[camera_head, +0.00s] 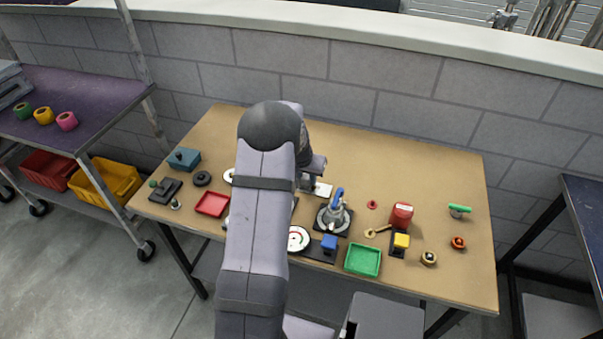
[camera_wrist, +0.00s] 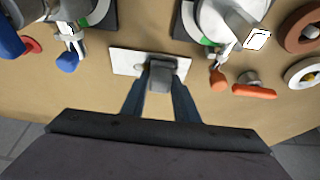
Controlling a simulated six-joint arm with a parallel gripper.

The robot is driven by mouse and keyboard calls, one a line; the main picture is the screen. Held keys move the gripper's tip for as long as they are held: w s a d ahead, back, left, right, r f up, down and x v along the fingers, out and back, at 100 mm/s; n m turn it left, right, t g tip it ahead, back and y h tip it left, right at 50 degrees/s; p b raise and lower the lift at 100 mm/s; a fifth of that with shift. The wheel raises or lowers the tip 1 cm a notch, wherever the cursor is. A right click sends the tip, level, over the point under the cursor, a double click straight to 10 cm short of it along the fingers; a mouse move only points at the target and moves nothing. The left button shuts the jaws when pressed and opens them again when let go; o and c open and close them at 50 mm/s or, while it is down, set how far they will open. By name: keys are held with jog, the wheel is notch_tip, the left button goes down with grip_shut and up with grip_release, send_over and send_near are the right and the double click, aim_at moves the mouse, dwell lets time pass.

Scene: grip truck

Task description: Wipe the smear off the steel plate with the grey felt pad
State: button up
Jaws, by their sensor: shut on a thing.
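The steel plate (camera_wrist: 122,62) is a pale rectangle lying flat on the table in the wrist view. In the head view part of it (camera_head: 324,190) shows beside my gripper (camera_head: 307,184). In the wrist view my gripper (camera_wrist: 160,98) is shut on the grey felt pad (camera_wrist: 159,76). The pad is over the middle of the plate and appears to be on it or just above it; contact is not clear. No smear shows on the visible parts of the plate, and the pad hides its middle.
Bare table (camera_head: 420,165) lies toward the back right.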

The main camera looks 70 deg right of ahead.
jog(key=shift+s+a+p, duration=0.1)
jog(key=shift+s+p, duration=0.85)
jog(key=shift+s, duration=1.85)
jog(key=shift+w+f+b, duration=0.1)
jog(key=shift+w+b, duration=1.35)
jog(key=shift+w, duration=2.05)
notch_tip(320, 180, up, 3)
jog(key=shift+w+f+p, duration=0.1)
jog(key=shift+w+p, duration=0.05)
jog(key=shift+p, duration=0.5)
jog(key=shift+r+p, duration=0.5)
jog(key=shift+r, duration=0.1)
jog(key=shift+r+p, duration=1.45)
jog(key=shift+r, duration=0.75)
